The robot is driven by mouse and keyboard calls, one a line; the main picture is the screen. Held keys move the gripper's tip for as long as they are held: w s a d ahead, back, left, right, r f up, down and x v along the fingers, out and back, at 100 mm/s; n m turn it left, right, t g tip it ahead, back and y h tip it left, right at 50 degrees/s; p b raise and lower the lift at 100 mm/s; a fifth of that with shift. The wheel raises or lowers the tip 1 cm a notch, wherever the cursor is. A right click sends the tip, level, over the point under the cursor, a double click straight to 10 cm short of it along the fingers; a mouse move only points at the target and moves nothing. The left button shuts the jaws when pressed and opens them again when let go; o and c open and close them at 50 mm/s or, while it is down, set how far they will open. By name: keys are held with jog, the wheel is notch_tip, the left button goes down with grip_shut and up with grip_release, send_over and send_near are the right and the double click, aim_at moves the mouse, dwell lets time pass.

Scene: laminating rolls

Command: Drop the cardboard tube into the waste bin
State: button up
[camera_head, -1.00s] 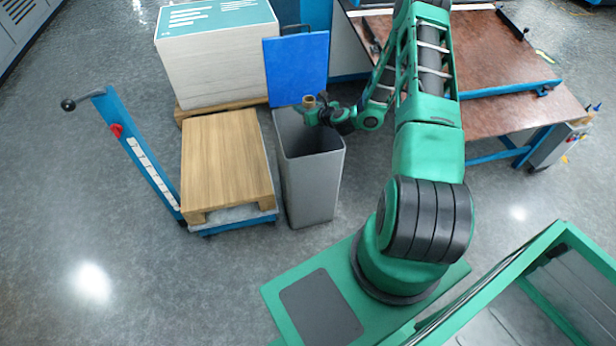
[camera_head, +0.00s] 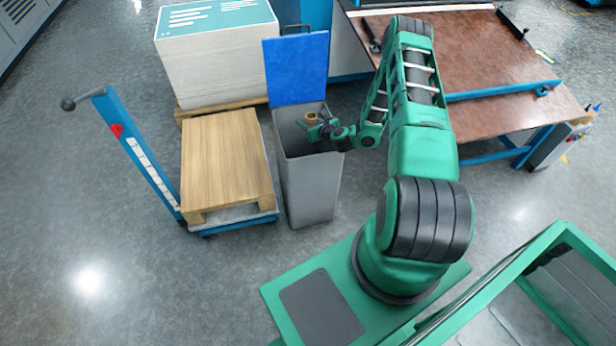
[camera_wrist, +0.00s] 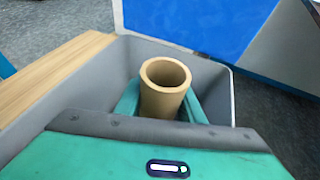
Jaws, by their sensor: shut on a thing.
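The waste bin (camera_head: 311,190) is a tall grey box with its blue lid (camera_head: 297,68) standing open at the back. The cardboard tube (camera_head: 311,118) is short, brown and hollow, and upright. My gripper (camera_head: 312,126) is shut on the tube and holds it over the bin's opening. In the wrist view the tube (camera_wrist: 164,88) stands between the two green fingers, its open end facing the camera. The bin's grey walls (camera_wrist: 218,80) surround it there. The tube's lower end and the bin's floor are hidden.
A pallet truck with a wooden top (camera_head: 224,160) stands close left of the bin. Behind it is a large stack of white sheets (camera_head: 217,65) on a pallet. A brown worktable (camera_head: 480,60) is at the right. The floor at the left is clear.

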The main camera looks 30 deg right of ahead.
jog(key=o, duration=1.1)
jog(key=shift+s, duration=0.1)
jog(key=v, duration=1)
jog(key=shift+s, duration=0.2)
jog(key=shift+d+r, duration=0.1)
